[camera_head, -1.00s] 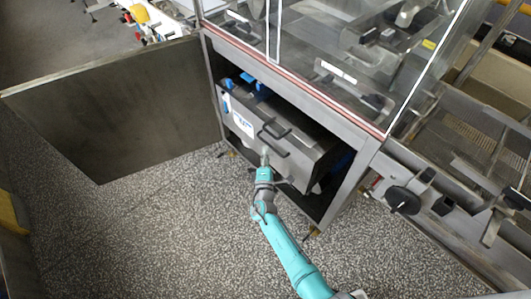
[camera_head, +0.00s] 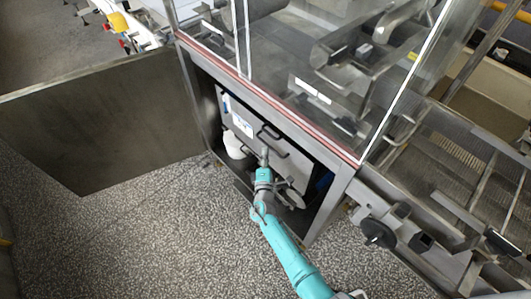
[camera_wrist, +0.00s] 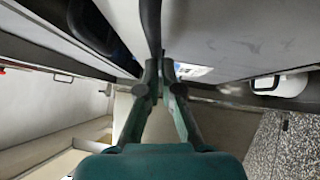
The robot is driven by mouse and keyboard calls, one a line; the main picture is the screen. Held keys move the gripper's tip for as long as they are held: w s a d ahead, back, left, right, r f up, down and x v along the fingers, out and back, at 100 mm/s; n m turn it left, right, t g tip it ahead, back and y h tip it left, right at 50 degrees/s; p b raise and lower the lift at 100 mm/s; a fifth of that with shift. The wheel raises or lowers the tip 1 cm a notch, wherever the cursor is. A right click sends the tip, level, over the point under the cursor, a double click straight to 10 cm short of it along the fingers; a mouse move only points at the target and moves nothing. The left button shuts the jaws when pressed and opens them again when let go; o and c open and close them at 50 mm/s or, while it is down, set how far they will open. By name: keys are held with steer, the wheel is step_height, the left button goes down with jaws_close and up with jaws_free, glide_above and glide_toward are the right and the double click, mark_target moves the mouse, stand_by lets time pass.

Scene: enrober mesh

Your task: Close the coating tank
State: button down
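The coating tank (camera_head: 247,118) is a grey steel box with a white label and black handles (camera_head: 271,132), inside the cabinet under the glass-walled machine. Its front face lies close to the cabinet opening. My gripper (camera_head: 265,152) is at the tank's front, beside the left end of the lower handle. In the wrist view the two fingers (camera_wrist: 159,66) are together, with the grey tank face (camera_wrist: 240,35) close to them. Nothing is clearly held. The exact contact at the fingertips is hidden.
A large steel door panel (camera_head: 100,125) stands open at the left of the cabinet frame (camera_head: 335,200). A white round part (camera_head: 235,146) shows below the tank's left side. A mesh conveyor (camera_head: 445,155) with black knobs is at the right. The speckled floor (camera_head: 150,230) is clear.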

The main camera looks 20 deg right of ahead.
steer(key=shift+w+d+r, duration=0.15)
steer(key=shift+d+r, duration=0.1)
steer(key=shift+d, duration=0.15)
steer(key=shift+a, duration=0.1)
steer(key=s+a+f, duration=0.2)
steer(key=s+a, duration=0.5)
steer(key=s, duration=0.4)
steer(key=shift+s+a+f, duration=0.15)
steer(key=shift+a+f, duration=0.15)
